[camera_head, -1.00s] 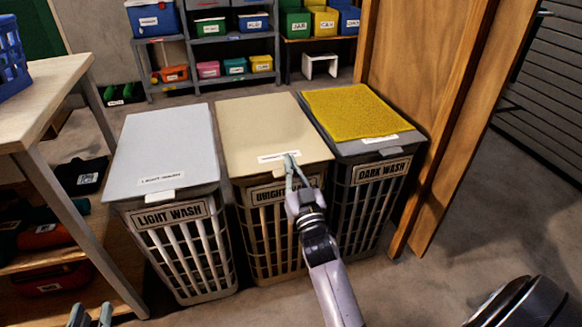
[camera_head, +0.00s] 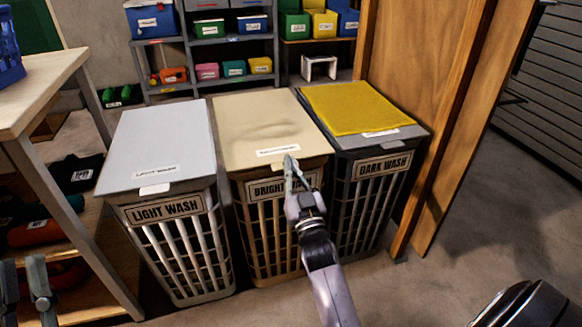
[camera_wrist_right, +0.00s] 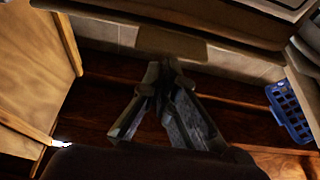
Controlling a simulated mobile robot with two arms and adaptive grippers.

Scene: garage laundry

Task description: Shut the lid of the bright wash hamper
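The bright wash hamper (camera_head: 270,225) stands in the middle of a row of three. Its beige lid (camera_head: 262,115) lies down over the top and looks flat, level with the neighbouring lids. My right gripper (camera_head: 289,160) is at the middle of the lid's front edge, with its fingertips over or touching that edge and covering part of the name plate. In the right wrist view its fingers (camera_wrist_right: 160,72) come together at the tips, just below a tan tab (camera_wrist_right: 172,45); I see nothing held between them. My left gripper (camera_head: 25,285) is at the lower left, fingers apart and empty.
The light wash hamper (camera_head: 168,210) stands to the left and the dark wash hamper (camera_head: 378,168) to the right, both lids down. A wooden table (camera_head: 40,85) is at the far left. A wooden panel (camera_head: 425,75) stands close on the right. Shelves with bins are behind.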

